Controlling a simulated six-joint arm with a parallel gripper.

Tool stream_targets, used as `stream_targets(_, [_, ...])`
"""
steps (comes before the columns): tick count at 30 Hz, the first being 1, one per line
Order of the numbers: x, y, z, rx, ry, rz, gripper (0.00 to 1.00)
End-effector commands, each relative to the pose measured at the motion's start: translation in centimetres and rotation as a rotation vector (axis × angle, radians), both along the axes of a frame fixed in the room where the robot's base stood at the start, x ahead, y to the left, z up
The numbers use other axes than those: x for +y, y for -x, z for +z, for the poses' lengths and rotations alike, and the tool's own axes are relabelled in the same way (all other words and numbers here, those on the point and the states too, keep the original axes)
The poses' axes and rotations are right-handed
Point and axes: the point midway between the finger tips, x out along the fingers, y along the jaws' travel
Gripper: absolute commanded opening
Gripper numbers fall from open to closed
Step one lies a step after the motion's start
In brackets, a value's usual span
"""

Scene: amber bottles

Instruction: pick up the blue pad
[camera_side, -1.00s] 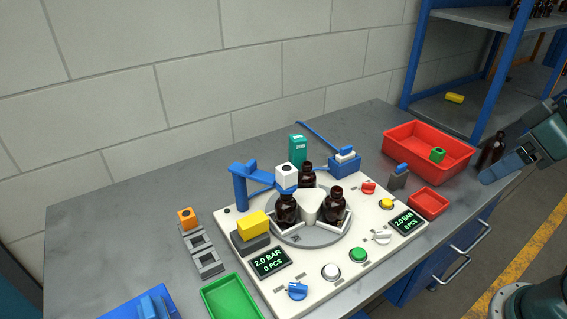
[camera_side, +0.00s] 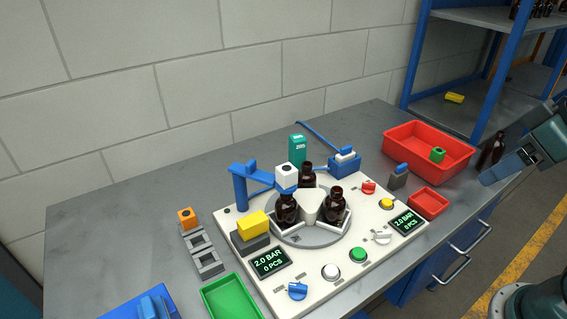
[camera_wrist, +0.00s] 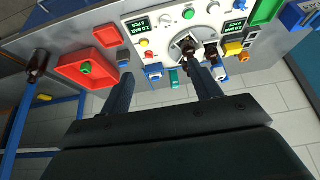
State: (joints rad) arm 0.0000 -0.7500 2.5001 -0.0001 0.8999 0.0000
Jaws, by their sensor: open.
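My gripper (camera_wrist: 160,71) is open and empty in the wrist view, with dark blue fingers spread above the bench. In the side view its end (camera_side: 486,178) is at the right edge, in the air away from the machine. A small blue piece (camera_side: 402,168) sits on a grey block at the machine's back right; it could be the blue pad. In the wrist view that block (camera_wrist: 123,62) lies near the left fingertip, apparently below it. Another blue piece (camera_side: 152,306) sits in the blue tray (camera_side: 122,305) at front left. I cannot tell for certain which is the pad.
The white machine panel (camera_side: 320,285) carries amber bottles (camera_side: 286,211) on a round table. A red bin (camera_side: 395,148) holds a green block (camera_side: 438,155); a small red tray (camera_side: 428,203) is nearby. A loose bottle (camera_side: 491,150) stands by my gripper. The back left bench is clear.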

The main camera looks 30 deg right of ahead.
Motion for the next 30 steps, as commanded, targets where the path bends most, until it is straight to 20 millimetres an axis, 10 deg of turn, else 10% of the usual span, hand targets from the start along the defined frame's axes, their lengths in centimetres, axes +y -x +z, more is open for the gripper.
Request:
stream_targets(17, [0.6, -1.1, 0.2, -0.002, 0.005, 0.053, 0.65])
stream_targets(30, [6.9, -8.8, 0.6, -0.047, 0.009, 0.462, 0.65])
